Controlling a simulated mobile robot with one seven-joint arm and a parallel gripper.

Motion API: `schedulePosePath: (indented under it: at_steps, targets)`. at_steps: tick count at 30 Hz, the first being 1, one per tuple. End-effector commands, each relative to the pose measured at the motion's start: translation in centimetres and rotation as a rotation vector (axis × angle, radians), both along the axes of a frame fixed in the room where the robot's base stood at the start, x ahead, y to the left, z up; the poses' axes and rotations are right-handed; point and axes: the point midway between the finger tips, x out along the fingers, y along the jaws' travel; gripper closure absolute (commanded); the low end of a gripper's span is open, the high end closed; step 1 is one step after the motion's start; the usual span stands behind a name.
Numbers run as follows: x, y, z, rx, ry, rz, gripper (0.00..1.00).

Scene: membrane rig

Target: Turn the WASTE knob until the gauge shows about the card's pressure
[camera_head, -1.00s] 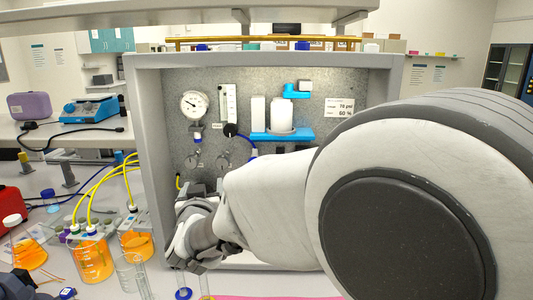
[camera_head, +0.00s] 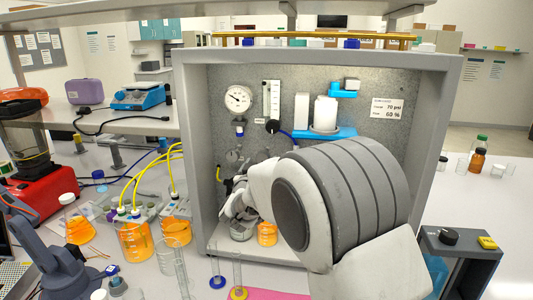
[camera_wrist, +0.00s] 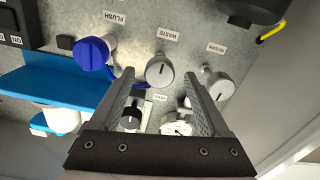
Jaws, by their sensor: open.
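The WASTE knob (camera_wrist: 159,72) is a grey round knob under its label in the wrist view, between the FLUSH and RETURN knobs. My gripper (camera_wrist: 159,82) is open and empty. Its two fingers point at the panel, with the WASTE knob showing between their tips; I cannot tell whether they touch it. The round white gauge (camera_head: 238,99) is at the panel's upper left; its dark needle is too small to read exactly. It also shows in the wrist view (camera_wrist: 177,126). The white card (camera_head: 387,110) reads 70 psi and 60 %. My arm hides the lower panel in the head view.
The blue FLUSH knob (camera_wrist: 92,53) and grey RETURN knob (camera_wrist: 218,86) flank the WASTE knob closely. The rig's grey frame (camera_head: 194,150) surrounds the panel. Beakers of orange liquid (camera_head: 136,242) with yellow tubes stand at its left; glass cylinders stand in front.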

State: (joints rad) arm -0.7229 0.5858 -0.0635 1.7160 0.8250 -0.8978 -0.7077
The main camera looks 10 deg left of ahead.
Motion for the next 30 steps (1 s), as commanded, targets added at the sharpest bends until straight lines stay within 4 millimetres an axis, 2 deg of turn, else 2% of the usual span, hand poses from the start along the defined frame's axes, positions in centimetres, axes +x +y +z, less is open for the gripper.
schedulePosePath:
  at_steps: [3,9,15,23,30]
  targets:
    - [2.2,0.1,0.0,-0.001,0.000,-0.001,0.20]
    - [4.7,0.2,0.0,0.000,0.000,-0.001,0.20]
    - [5.7,0.3,0.0,0.000,0.000,0.000,0.20]
    - [5.8,0.3,0.0,0.000,0.000,0.000,0.20]
    - [5.7,0.3,0.0,0.000,0.000,0.000,0.62]
